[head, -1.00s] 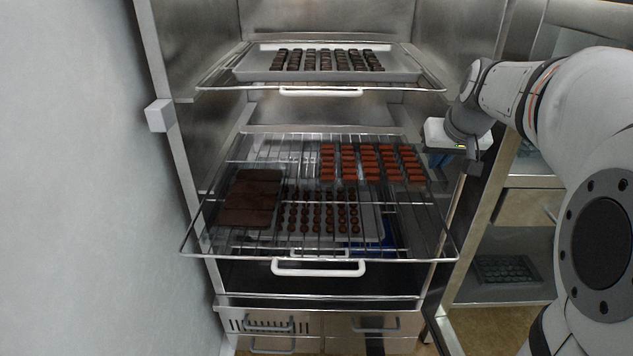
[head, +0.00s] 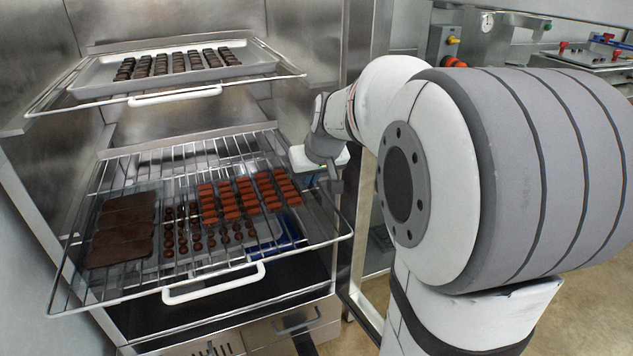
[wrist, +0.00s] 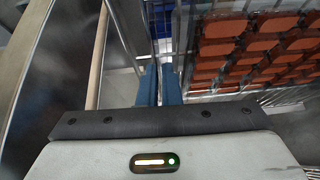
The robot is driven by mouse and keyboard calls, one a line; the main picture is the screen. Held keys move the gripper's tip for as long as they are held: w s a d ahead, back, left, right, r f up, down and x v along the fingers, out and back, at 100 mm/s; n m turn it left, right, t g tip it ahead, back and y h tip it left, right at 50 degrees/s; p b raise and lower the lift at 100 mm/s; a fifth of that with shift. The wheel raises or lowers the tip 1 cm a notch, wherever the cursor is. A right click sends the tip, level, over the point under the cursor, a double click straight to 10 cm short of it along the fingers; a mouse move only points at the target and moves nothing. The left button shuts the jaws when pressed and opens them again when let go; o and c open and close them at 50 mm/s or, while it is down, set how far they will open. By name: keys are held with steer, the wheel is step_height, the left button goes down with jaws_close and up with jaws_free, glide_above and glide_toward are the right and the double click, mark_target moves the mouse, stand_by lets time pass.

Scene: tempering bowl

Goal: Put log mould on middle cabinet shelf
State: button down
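The log mould (head: 250,196), filled with reddish-brown logs, is over the back right part of the middle wire shelf (head: 215,272). It also fills the upper right of the wrist view (wrist: 255,48). My gripper (wrist: 160,84) is at the mould's side, its blue fingers almost together with a thin gap. It appears shut on the mould's edge, though the contact is hard to make out. In the head view the gripper body is at the shelf's right side and the fingertips are mostly hidden. I cannot tell whether the mould touches the wires.
Dark chocolate slabs (head: 122,231) lie on the shelf's left, with round chocolates (head: 181,236) beside them, partly covered by the logs in view. An upper shelf holds a tray (head: 90,82) of dark chocolates. The cabinet's right wall (head: 358,200) stands close to my arm.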

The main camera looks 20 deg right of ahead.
steer(key=shift+f, duration=0.35)
steer(key=shift+f, duration=0.2)
steer(key=c, duration=1.6)
jaws_free()
